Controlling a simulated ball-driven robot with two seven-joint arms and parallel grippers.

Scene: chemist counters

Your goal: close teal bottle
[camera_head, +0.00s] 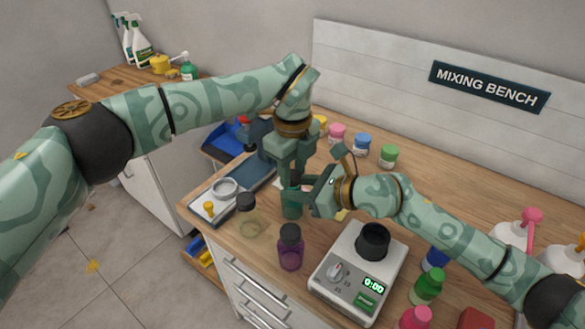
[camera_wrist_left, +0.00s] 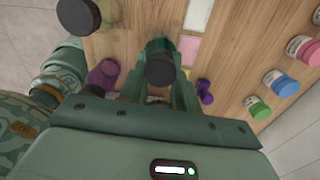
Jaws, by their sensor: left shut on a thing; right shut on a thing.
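The teal bottle (camera_head: 291,208) stands upright on the wooden bench in the head view. My left gripper (camera_head: 291,182) points down from above it and is shut on a dark cap (camera_wrist_left: 160,69), seen between its fingers in the left wrist view. The bottle's teal body (camera_wrist_left: 158,45) shows just beyond the cap. My right gripper (camera_head: 305,199) comes in from the right and is shut on the bottle's side. The fingers hide the bottle's neck, and I cannot tell whether the cap is seated on it.
A clear bottle (camera_head: 248,221) and a purple bottle (camera_head: 290,251) with dark caps stand close in front. A scale (camera_head: 335,300) with a black cup (camera_head: 373,242) is to the right. Jars, pink (camera_head: 337,134), blue (camera_head: 362,145) and green (camera_head: 389,156), stand behind. A tray (camera_head: 254,180) is at left.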

